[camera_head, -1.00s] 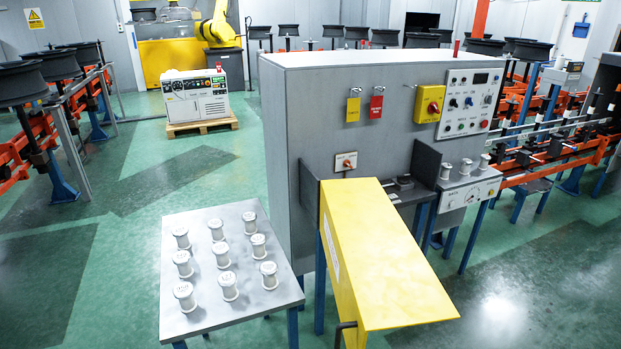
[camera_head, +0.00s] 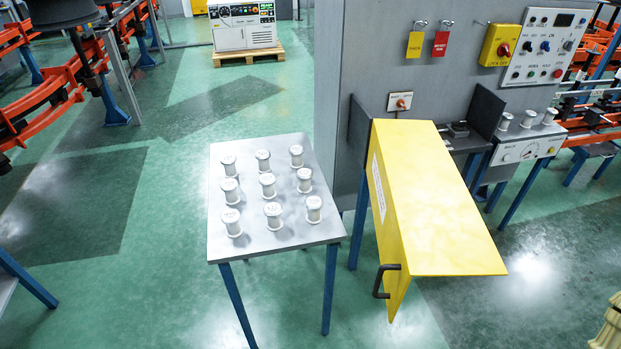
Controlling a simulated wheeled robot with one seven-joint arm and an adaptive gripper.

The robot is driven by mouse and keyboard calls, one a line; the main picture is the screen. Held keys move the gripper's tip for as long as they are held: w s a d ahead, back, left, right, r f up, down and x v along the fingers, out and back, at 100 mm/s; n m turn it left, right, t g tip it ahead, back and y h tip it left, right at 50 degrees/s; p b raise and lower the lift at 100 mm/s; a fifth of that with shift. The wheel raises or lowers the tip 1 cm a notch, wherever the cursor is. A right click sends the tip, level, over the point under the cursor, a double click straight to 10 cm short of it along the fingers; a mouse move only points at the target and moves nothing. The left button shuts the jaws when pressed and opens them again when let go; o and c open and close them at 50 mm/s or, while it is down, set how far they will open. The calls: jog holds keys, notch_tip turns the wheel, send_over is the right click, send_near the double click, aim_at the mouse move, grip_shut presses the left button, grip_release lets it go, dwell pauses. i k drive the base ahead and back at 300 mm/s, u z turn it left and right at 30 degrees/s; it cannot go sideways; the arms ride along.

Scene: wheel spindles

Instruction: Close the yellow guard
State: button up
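The yellow guard (camera_head: 430,200) is a long angled panel that sticks out from the front of the grey machine cabinet (camera_head: 345,95) toward me, so it stands open. A dark handle (camera_head: 381,281) is on its near left edge, low down. A white label strip shows on its left side face. The guard partly hides the machine's shelf behind it. My gripper is not in view. A pale ribbed piece at the lower right edge is cut off, and I cannot tell what it is.
A grey table (camera_head: 285,240) with several white spools stands left of the guard. A smaller bench (camera_head: 520,150) with three spools is at the right. Lockout box (camera_head: 503,45) and control panel (camera_head: 543,47) are on the cabinet. Green floor is clear in front and left.

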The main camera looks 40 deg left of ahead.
aim_at(428, 221)
jog(key=u, duration=0.7)
jog(key=k, duration=0.65)
jog(key=u, duration=0.3)
jog(key=i, duration=0.3)
